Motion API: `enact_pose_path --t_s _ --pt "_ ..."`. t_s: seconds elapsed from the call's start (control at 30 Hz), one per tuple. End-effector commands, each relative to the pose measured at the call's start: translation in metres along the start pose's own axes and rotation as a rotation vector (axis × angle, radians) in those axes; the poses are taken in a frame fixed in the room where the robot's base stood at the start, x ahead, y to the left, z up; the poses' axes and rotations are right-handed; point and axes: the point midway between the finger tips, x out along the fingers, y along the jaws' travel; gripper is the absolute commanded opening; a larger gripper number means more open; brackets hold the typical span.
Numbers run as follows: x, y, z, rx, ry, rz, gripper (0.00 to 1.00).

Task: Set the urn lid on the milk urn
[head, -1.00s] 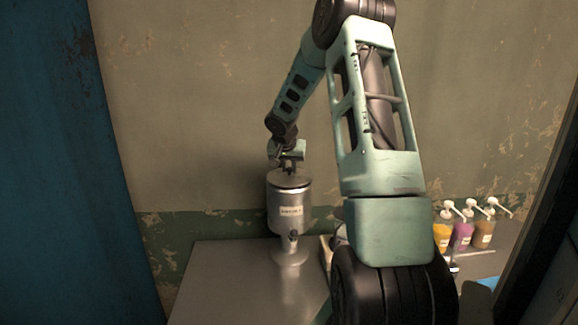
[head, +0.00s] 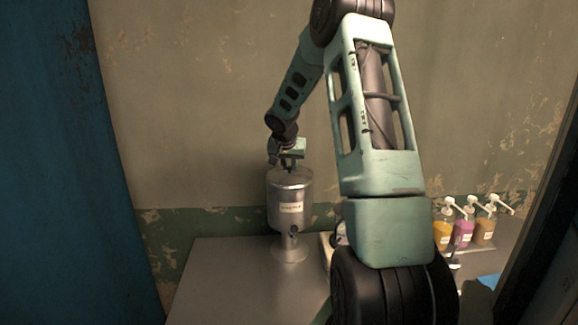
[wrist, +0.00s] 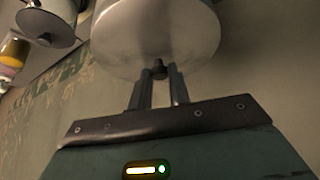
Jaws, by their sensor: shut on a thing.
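The milk urn (head: 287,217) is a metal cylinder with a small label and a tap, standing upright on a narrower base on the metal counter. The urn lid (wrist: 150,35) is a round metal disc with a dark knob (wrist: 158,68), filling the top of the wrist view. My gripper (wrist: 159,90) is shut on the lid's knob. In the head view my gripper (head: 287,163) is directly over the urn's top, with the lid at or very near the rim. I cannot tell whether it is fully seated. The urn's rim is hidden by the lid in the wrist view.
The metal counter (head: 230,280) is bare left of the urn. Other items right of the urn are partly hidden by my arm. Several pump bottles (head: 463,233) stand farther right. The wall is close behind the urn. Another metal vessel (wrist: 45,22) shows in the wrist view.

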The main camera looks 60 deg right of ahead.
Motion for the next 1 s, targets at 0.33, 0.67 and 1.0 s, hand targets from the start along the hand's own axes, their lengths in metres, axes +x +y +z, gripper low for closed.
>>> enact_pose_path --t_s 0.33,0.67,1.0 --pt "-0.0004 -0.0002 0.0000 0.000 0.001 -0.001 0.00" --pt "0.0009 -0.0006 0.0006 -0.001 0.001 -0.001 0.00" --pt "0.0003 -0.0005 0.0003 0.000 0.001 -0.001 0.24"
